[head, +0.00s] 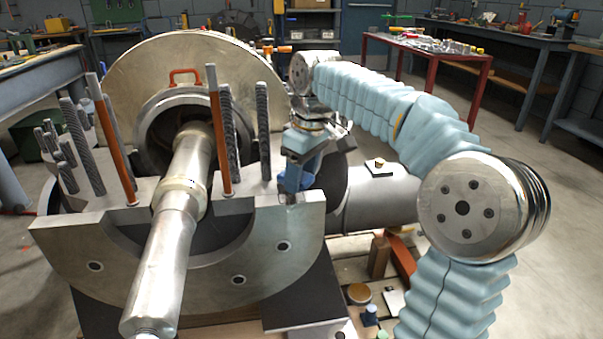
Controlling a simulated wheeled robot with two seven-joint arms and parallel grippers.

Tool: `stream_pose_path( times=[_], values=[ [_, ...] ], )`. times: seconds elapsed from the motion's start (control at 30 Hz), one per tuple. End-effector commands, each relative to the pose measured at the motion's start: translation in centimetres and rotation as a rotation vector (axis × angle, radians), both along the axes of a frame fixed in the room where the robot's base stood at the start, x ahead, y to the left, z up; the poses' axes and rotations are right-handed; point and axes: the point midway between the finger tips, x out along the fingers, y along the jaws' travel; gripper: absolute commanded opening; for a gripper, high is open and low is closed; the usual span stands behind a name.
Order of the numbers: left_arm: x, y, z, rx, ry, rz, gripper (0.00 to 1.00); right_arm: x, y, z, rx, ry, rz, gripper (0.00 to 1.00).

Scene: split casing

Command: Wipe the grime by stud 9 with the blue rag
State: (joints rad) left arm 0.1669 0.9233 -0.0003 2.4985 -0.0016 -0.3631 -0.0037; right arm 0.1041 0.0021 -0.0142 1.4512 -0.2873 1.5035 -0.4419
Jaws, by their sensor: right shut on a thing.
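The blue rag (293,180) hangs below my right gripper (302,153), which is shut on it. The rag is at the right end of the casing's flat flange (262,200), its lower edge at or just above the metal; I cannot tell whether it touches. Grey threaded studs (265,130) stand upright along the flange, the closest one just left of the rag. No stud numbers are readable, so I cannot tell which is stud 9. A small dark patch (289,198) shows beneath the rag; I cannot tell if it is grime or shadow. My left gripper is out of view.
A steel shaft (182,215) runs through the open casing. Tall brown rods (220,140) stand among the studs. A large round cover with an orange handle (185,73) rises behind. A red table (430,45) with parts stands at the back right. Small items lie on the low board (359,293).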

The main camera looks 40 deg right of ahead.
Motion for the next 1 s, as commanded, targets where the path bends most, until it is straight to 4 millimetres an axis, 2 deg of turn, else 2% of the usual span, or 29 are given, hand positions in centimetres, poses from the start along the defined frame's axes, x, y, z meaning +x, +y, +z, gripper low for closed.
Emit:
stream_pose_path(
  times=[0.83,1.0],
  values=[
    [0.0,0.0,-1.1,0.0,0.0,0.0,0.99,0.0,0.0,-1.5,0.0,0.001,0.0,0.12],
    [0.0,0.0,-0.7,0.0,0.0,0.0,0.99,0.2,0.4,-1.3,0.001,0.001,0.001,0.12]
  ],
)
